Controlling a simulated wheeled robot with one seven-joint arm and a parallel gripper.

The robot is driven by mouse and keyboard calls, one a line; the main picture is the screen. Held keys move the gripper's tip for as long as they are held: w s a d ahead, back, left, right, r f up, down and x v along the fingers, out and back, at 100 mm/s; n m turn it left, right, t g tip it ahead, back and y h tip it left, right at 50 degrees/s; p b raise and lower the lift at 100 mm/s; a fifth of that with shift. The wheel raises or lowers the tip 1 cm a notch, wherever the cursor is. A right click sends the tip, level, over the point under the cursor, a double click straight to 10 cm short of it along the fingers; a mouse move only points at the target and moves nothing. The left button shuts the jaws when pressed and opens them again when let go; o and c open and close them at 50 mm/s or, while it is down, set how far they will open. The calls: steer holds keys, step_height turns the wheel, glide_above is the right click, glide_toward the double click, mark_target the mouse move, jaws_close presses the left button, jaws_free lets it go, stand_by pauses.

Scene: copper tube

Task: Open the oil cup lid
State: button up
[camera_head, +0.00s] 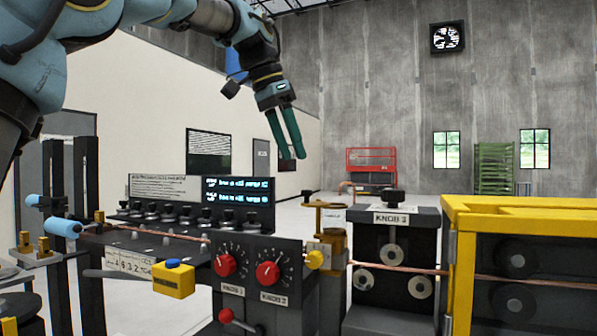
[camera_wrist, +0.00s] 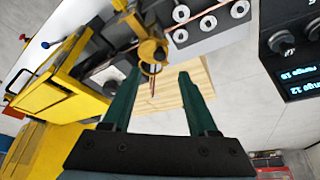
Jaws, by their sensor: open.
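The brass-yellow oil cup (camera_head: 328,242) stands between the knob panel and the dark roller block, with a flat lid-like top piece (camera_head: 322,204) above it. In the wrist view the oil cup (camera_wrist: 152,50) shows ahead of my fingers, near the top centre. Whether its lid is shut is hard to tell. My gripper (camera_head: 293,157) hangs above and slightly left of the cup in the head view, pointing down. Its two teal fingers are apart and empty; in the wrist view the gripper (camera_wrist: 157,78) has its tips just below the cup, apart from it.
A copper tube (camera_head: 400,268) runs through the rollers. The roller block with a black top knob (camera_head: 393,195) and the yellow-framed machine (camera_head: 530,205) stand to the right. Space above the cup is clear.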

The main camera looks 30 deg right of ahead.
steer(key=shift+v, duration=1.6)
steer(key=shift+s, duration=0.1)
